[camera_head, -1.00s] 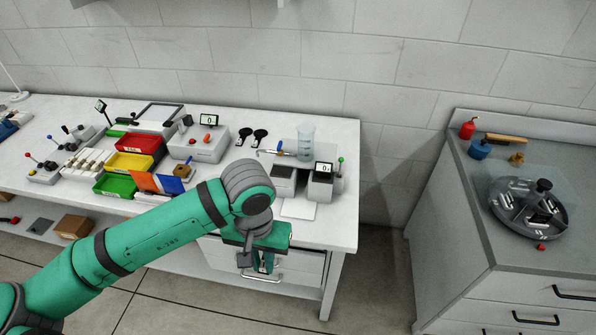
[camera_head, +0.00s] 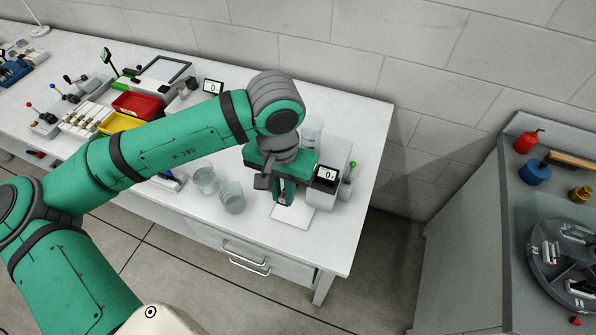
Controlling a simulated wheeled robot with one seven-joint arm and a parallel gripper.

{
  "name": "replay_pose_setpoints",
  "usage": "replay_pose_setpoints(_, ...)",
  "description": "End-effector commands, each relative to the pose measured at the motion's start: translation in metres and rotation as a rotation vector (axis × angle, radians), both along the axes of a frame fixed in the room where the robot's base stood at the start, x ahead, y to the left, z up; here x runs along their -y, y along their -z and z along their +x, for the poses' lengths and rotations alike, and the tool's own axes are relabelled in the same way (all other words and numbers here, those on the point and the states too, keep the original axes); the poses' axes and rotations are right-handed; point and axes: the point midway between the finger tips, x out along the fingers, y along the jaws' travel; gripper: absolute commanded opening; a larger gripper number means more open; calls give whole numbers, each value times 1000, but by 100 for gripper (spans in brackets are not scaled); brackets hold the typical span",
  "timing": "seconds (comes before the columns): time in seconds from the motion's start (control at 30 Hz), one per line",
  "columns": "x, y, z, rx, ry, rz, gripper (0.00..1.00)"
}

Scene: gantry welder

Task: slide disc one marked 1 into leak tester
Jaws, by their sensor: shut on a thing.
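My gripper (camera_head: 283,197) points down over the bench, just above a white flat plate (camera_head: 292,218) near the front edge. It is shut on a small piece, mostly hidden between the fingers; a pale bit shows, but no mark 1 is readable. Right beside the gripper stands a grey box device (camera_head: 322,195) with a small display reading 0 and a green-knobbed lever (camera_head: 352,167). No label shows whether this is the leak tester. My wrist hides part of the equipment behind it.
Two clear beakers (camera_head: 205,180) (camera_head: 232,197) stand left of the gripper; another (camera_head: 312,130) stands behind. Red (camera_head: 137,104) and yellow (camera_head: 120,122) bins sit further left. A separate cabinet (camera_head: 475,215) at right carries a round carousel (camera_head: 563,262), with a floor gap between.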

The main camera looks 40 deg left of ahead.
Motion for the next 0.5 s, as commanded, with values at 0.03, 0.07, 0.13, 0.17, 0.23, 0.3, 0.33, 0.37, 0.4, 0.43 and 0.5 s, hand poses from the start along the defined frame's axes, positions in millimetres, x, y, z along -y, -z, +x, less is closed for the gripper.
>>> replay_pose_setpoints(0.03,0,0,0,0,-1,0,0)
replay_pose_setpoints(0.07,0,1,0,0,-1,0,0)
replay_pose_setpoints(0.13,-1,2,-1,0,-2,0,0)
replay_pose_setpoints(0.17,-1,3,-1,-1,-3,0,0)
replay_pose_setpoints(0.23,-1,5,-1,0,-3,0,0)
replay_pose_setpoints(0.3,-1,9,-1,0,-4,0,0)
replay_pose_setpoints(0.33,-1,10,-1,-1,-4,0,0)
replay_pose_setpoints(0.37,-1,12,-1,-1,-4,0,0)
replay_pose_setpoints(0.4,-1,15,-1,-1,-4,-1,0)
replay_pose_setpoints(0.43,-1,16,-1,-1,-4,-1,0)
replay_pose_setpoints(0.5,-2,20,-1,0,-4,0,0)
